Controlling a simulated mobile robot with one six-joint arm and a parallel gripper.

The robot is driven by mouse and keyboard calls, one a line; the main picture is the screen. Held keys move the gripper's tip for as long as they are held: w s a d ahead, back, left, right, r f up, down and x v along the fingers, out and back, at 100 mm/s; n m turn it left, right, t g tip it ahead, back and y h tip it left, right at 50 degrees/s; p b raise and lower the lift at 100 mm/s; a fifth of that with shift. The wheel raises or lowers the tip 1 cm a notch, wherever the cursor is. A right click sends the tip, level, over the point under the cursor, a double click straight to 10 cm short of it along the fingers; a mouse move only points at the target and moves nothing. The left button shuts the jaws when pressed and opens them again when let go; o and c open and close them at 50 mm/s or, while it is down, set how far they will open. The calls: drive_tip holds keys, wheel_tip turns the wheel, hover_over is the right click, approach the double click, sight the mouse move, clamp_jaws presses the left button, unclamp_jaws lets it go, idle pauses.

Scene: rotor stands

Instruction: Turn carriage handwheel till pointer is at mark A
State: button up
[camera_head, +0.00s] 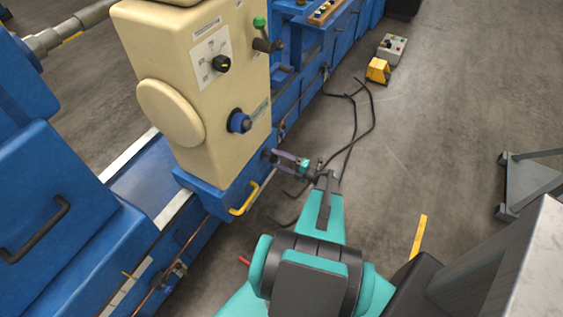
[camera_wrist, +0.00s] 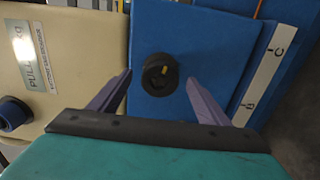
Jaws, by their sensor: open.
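A small round black knob with a yellow mark (camera_wrist: 160,72) sits on a blue panel in the wrist view; I take it for the carriage handwheel. My gripper (camera_wrist: 159,77) is open, one finger on each side of the knob, with a gap to both. In the head view my gripper (camera_head: 280,158) is at the lower right corner of the cream carriage housing (camera_head: 185,100), close to the blue carriage base. A white scale strip (camera_wrist: 265,75) with dark letters is right of the knob; I cannot pick out mark A or a pointer.
A yellow handle (camera_head: 245,199) sticks out just below left of my gripper. A blue knob (camera_head: 239,122) and a green-topped lever (camera_head: 261,35) are higher on the housing. Black cables (camera_head: 355,125) lie on the floor. Open floor is to the right, with a grey stand (camera_head: 520,185).

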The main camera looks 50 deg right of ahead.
drive_tip(key=shift+w, duration=0.1)
idle(0.4)
drive_tip(key=c, duration=1.3)
drive_tip(key=shift+s+a+f+n+b, duration=0.1)
drive_tip(key=shift+a+n+b, duration=0.25)
drive_tip(key=shift+n+b, duration=0.95)
drive_tip(key=shift+s+a+r+n+b, duration=0.1)
drive_tip(key=shift+a+n+b, duration=0.3)
drive_tip(key=shift+n+b, duration=0.9)
drive_tip(key=shift+s+a+f+n+b, duration=0.1)
drive_tip(key=shift+a+n+b, duration=0.45)
drive_tip(key=shift+b, duration=1.35)
drive_tip(key=shift+s+a+n+b, duration=0.1)
drive_tip(key=shift+a+n+b, duration=0.2)
drive_tip(key=shift+n+b, duration=1.15)
drive_tip(key=shift+s+a+n+b, duration=0.1)
drive_tip(key=shift+a+n+b, duration=0.25)
drive_tip(key=shift+n+b, duration=1.1)
drive_tip(key=shift+s+a+n+b, duration=0.1)
drive_tip(key=shift+a+n+b, duration=0.2)
drive_tip(key=shift+n+b, duration=1.1)
